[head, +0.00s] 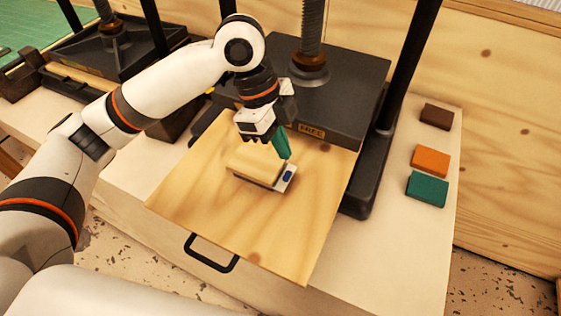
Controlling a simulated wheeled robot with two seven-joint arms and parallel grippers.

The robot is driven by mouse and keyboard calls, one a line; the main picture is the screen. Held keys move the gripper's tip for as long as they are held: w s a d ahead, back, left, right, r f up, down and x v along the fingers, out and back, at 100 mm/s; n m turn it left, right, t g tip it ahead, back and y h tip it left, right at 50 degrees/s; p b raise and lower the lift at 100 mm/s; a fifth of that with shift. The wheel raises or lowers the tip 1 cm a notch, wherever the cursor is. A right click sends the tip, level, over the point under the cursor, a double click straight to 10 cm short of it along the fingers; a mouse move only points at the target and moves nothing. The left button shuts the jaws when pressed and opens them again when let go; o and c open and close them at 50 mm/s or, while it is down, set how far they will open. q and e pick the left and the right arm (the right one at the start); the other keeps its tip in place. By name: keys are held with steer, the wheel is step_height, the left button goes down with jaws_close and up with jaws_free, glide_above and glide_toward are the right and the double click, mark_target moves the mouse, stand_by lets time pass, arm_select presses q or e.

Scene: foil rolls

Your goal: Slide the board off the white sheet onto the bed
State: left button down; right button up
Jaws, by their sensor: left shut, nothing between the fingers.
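The board (256,167), a small pale wooden block, lies on the white sheet (281,184). Only a strip of the sheet shows, along the board's right end and near edge, with a blue mark at its right end. Both rest on the large light-wood bed (230,215), which juts out toward me from under the press. My left gripper (285,157), with teal fingers, is shut and empty. Its fingertips point down just behind the board's right end; I cannot tell whether they touch it. My right gripper is out of view.
A dark press plate (340,95) labelled "FREE" stands behind the bed, with a black post at its right. Brown (436,116), orange (430,160) and teal (427,189) blocks lie on the pale table at right. A black handle (210,256) sits below the bed. Another press (110,50) is at left.

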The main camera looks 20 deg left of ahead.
mark_target(233, 162)
arm_select(q)
steer(key=x, duration=0.3)
steer(key=p+x, duration=0.1)
steer(key=x, duration=0.5)
steer(key=shift+s+d+f+p, duration=0.15)
steer(key=shift+s+p, duration=0.15)
steer(key=shift+p, duration=0.05)
steer(key=a, duration=0.1)
steer(key=a+p, duration=0.1)
steer(key=a, duration=0.1)
steer(key=shift+w+a, duration=0.2)
steer(key=shift+w, duration=0.15)
steer(key=shift+a, duration=0.4)
steer(key=shift+w+d, duration=0.1)
steer(key=a+p, duration=0.1)
steer(key=a, duration=0.2)
steer(key=w+a+p, duration=0.1)
steer(key=a, duration=0.3)
steer(key=w+a+p, duration=0.1)
steer(key=a, duration=0.2)
steer(key=shift+a+p, duration=0.35)
steer(key=shift+a, duration=0.05)
steer(key=shift+w+a, duration=0.1)
steer(key=shift+a, duration=0.25)
steer(key=shift+d, duration=0.1)
